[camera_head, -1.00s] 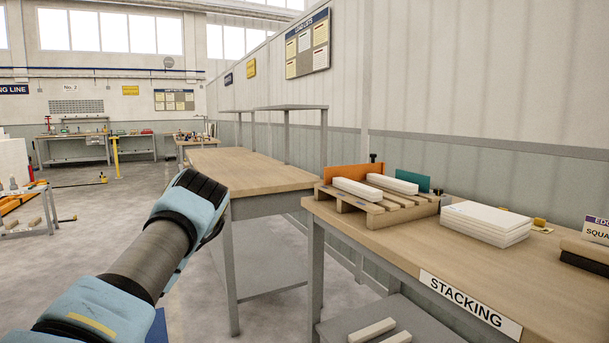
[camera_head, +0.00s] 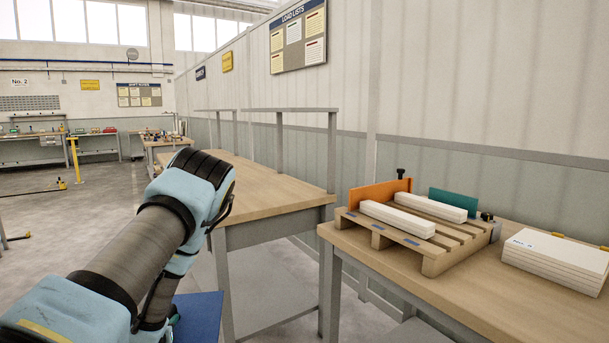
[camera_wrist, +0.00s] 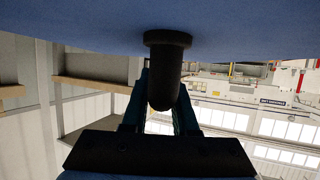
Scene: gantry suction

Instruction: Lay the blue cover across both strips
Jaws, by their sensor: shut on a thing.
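The blue cover (camera_head: 198,312) shows partly behind my arm at the bottom of the head view. In the wrist view its blue face (camera_wrist: 75,25) fills the top, with a dark round knob (camera_wrist: 167,80) on it. My gripper (camera_wrist: 160,100) is shut on this knob; the head view hides its fingers. Two white strips, one nearer (camera_head: 397,219) and one farther (camera_head: 430,207), lie roughly parallel and apart on a wooden pallet (camera_head: 440,262) on the right bench. The cover is left of and apart from the strips.
An orange plate (camera_head: 380,193) and a teal plate (camera_head: 452,204) stand upright at the pallet's edges. A dark knob (camera_head: 401,173) rises behind the orange one. A white stack (camera_head: 556,262) lies right of the pallet. Another bench (camera_head: 265,190) stands ahead, largely clear.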

